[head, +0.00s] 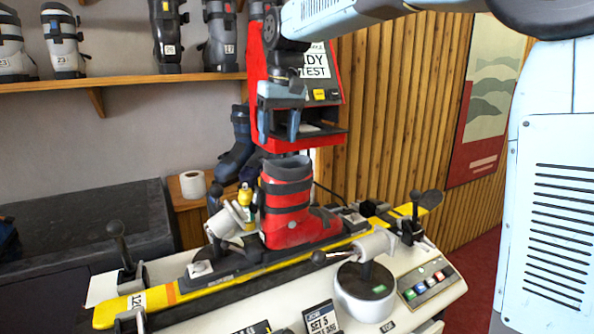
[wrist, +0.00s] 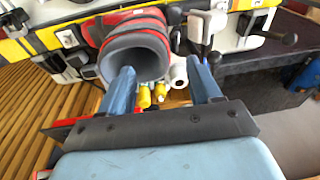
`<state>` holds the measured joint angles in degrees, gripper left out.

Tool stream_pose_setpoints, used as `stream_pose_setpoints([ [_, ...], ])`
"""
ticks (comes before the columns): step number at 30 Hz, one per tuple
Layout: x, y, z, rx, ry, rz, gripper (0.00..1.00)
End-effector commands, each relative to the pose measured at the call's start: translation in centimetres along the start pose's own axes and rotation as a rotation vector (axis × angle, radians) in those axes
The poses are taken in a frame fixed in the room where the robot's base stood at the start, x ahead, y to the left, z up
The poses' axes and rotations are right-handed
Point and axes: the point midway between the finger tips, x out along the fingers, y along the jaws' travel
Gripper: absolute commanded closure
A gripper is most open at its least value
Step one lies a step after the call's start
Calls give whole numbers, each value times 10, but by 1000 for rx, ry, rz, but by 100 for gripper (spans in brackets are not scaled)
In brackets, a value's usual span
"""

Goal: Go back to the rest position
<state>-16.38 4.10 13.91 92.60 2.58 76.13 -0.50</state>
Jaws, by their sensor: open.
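My gripper (head: 279,125) hangs above the red ski boot (head: 286,205), apart from it, with its two blue fingers spread and nothing between them. In the wrist view my gripper (wrist: 165,75) is also open, and the dark open cuff of the red boot (wrist: 135,52) shows beyond the left finger. The boot stands upright on the yellow ski (head: 190,298), which lies across the white bench (head: 400,318).
A red machine (head: 330,70) stands behind my gripper. A shelf (head: 130,80) with several boots is at upper left. Clamp levers (head: 117,232) rise from the bench. A white round device (head: 364,290) and a button panel (head: 432,283) are in front.

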Motion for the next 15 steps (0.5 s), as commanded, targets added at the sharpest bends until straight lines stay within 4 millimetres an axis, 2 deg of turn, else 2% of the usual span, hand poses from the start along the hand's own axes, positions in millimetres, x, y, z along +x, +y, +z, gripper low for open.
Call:
stream_pose_setpoints([
  [1,-4,9,13,20,15,13,37],
  [6,-11,34,52,77,57,49,37],
  [15,-15,72,126,181,133,105,37],
])
